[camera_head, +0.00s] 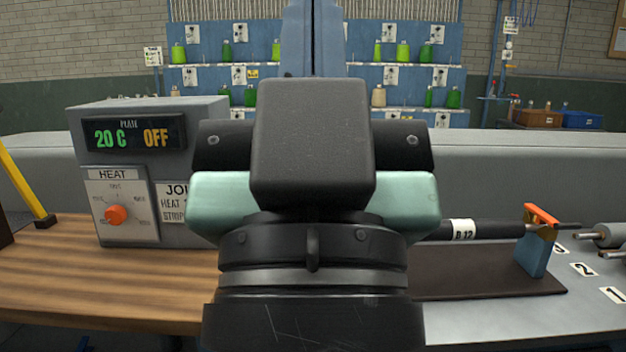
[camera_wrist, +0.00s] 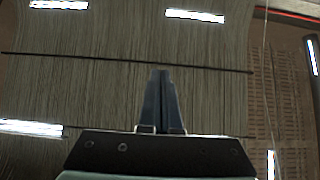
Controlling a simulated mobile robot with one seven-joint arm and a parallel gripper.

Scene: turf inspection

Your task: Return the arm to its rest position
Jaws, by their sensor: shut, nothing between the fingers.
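My arm stands upright in the middle of the head view and covers the centre of the bench. My gripper (camera_head: 314,40) points up at the top of that view, its blue-grey fingers rising in front of the back shelves. In the wrist view my gripper (camera_wrist: 163,75) shows its two fingers pressed together, with nothing between them. Behind them are only the ceiling and strip lights (camera_wrist: 195,15), so the gripper is apart from everything on the bench.
A heater box (camera_head: 150,170) reading "20 C OFF" stands left on a wooden top (camera_head: 110,280). Right, a black rod labelled "B 12" (camera_head: 480,229) meets a blue-and-orange stand (camera_head: 536,245) on a dark mat (camera_head: 480,280). Numbered rollers (camera_head: 605,235) lie far right. Shelves (camera_head: 220,55) hold green bottles behind.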

